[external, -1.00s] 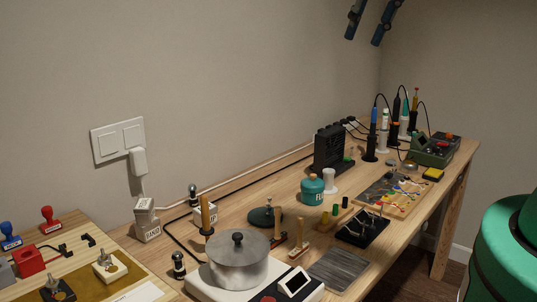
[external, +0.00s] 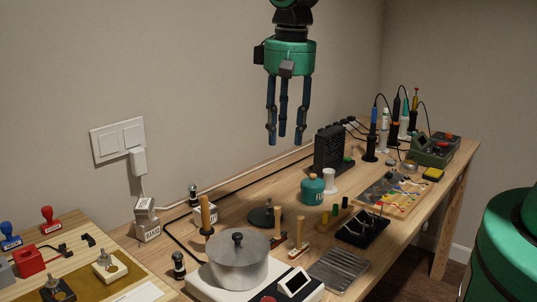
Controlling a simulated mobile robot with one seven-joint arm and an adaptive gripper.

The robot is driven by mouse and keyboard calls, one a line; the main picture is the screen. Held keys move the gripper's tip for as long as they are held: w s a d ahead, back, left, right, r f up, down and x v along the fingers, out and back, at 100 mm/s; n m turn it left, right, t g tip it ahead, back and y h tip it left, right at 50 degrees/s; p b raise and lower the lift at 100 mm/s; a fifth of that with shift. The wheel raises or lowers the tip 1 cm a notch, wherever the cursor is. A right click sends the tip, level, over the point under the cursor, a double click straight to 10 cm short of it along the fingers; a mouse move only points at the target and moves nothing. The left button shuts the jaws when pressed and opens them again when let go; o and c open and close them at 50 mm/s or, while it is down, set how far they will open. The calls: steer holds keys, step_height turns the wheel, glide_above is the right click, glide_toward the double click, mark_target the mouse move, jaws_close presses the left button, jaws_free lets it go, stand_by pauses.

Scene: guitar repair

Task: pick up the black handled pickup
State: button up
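A black block with a metal knob-like top (external: 58,289) sits on the tan mat at the bottom left of the external view. It may be the black handled pickup, but the view cuts it off at the bottom edge. A similar cream block (external: 109,267) stands just right of it. My gripper (external: 285,140) hangs upper centre, its blue fingers pointing down and spread apart with nothing between them. It is in the air, well to the right of and above the black block.
A lidded pot (external: 240,265) stands on a white hot plate right of the mat. Wooden-handled tools, a teal bottle (external: 312,190), a dark fan-like box (external: 333,148) and soldering irons crowd the bench. Red and blue stamps (external: 50,219) stand at the far left.

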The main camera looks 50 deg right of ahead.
glide_above(278, 208)
step_height(278, 208, down, 7)
steer(key=shift+w+d+r+g, duration=0.1)
steer(key=shift+d+g, duration=0.05)
steer(key=shift+g, duration=0.25)
steer(key=shift+f+b, duration=0.45)
steer(key=shift+f, duration=3.85)
steer(key=shift+f+b, duration=0.5)
steer(key=shift+f, duration=2.05)
jaws_close()
